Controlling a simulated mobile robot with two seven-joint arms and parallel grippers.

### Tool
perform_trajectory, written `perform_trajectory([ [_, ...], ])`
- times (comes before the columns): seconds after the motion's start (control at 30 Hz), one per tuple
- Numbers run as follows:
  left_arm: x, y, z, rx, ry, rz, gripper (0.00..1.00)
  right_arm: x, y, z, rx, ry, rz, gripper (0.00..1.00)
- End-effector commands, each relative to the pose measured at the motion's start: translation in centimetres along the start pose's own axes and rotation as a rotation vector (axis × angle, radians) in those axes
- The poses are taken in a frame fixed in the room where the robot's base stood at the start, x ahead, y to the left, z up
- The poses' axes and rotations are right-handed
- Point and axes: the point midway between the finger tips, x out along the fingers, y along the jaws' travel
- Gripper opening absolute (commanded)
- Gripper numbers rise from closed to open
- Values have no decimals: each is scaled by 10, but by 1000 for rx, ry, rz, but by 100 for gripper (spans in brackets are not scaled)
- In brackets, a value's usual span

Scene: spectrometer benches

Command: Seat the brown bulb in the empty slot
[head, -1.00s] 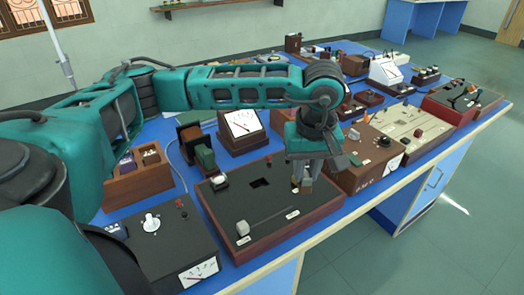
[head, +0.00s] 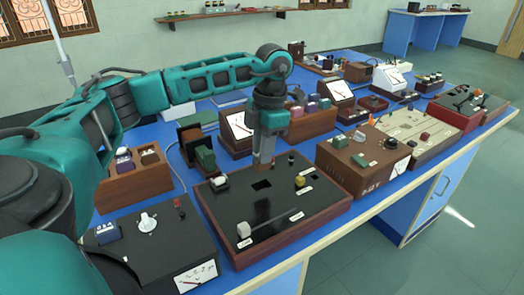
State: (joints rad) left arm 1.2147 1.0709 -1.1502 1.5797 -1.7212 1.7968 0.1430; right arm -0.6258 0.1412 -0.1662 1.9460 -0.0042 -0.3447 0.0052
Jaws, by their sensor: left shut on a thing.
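My left gripper (head: 263,161) points straight down above the far part of a black-topped panel (head: 222,205) with a wooden rim. It is shut on a small brown piece, which looks like the brown bulb; the fingers hide most of it. The empty slot (head: 261,184) is a dark square opening in the panel, just below and slightly nearer than the fingertips. The held piece appears apart from the slot, though the exact height is hard to tell. My right gripper is out of view.
A brown instrument box (head: 362,165) stands to the right.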

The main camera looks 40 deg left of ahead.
Motion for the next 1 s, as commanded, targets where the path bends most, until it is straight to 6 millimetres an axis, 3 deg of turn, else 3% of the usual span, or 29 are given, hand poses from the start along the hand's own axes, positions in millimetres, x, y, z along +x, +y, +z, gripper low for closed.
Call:
perform_trajectory([
  [1.0, 51, 2, 5, -43, 0, -6, 0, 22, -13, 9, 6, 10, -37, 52],
])
